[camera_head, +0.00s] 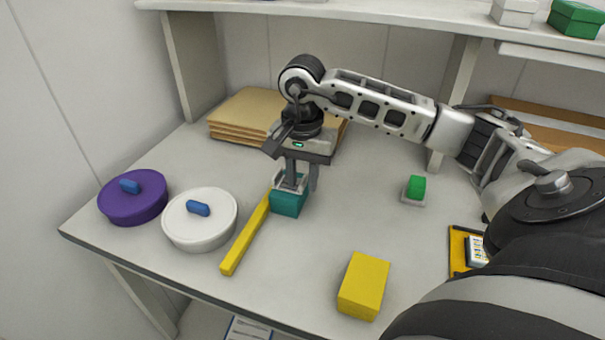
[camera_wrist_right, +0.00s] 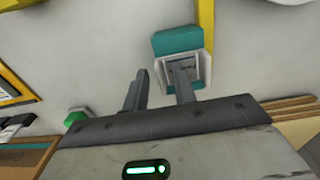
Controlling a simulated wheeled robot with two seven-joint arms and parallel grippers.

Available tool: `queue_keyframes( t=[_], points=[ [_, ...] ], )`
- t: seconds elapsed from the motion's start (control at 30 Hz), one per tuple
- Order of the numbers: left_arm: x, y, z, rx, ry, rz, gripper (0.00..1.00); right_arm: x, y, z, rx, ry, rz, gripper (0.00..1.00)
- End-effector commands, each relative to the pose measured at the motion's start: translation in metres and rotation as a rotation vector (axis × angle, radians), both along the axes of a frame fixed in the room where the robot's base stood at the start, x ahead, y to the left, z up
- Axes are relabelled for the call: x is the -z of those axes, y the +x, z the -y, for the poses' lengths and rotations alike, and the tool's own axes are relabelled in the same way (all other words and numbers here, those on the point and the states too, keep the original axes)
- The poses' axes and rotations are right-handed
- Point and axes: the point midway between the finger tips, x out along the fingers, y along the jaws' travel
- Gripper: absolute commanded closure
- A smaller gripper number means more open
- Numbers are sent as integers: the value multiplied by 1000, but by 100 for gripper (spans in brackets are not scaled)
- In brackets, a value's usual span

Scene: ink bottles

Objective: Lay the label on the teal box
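The teal box (camera_head: 287,205) stands on the table under my right gripper (camera_head: 301,184), beside the yellow strip. My left gripper is not in view.
A yellow strip (camera_head: 246,236) lies left of the teal box, with a white lidded pot (camera_head: 200,225) and a purple one (camera_head: 133,204) beyond. A yellow block (camera_head: 363,286) stands at the front. Brown folders (camera_head: 240,110) lie behind. A green-topped button (camera_head: 416,187) is at right.

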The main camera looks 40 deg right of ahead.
Motion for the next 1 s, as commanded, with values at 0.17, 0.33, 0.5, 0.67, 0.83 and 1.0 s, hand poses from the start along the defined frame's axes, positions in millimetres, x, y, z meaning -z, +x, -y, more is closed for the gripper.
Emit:
queue_keyframes(
  t=[0.17,0.33,0.5,0.67,0.83,1.0],
  points=[
    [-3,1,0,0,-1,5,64,0,0,0,0,0,0,73],
    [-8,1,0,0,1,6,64,-6,0,0,0,0,0,73],
    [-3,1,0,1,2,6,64,-29,1,0,1,0,6,73],
    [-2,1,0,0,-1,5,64,-65,1,0,0,0,7,73],
    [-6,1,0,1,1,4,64,-101,1,0,1,0,4,73],
    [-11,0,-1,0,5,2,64,-121,0,1,2,-1,2,73]
  ],
)
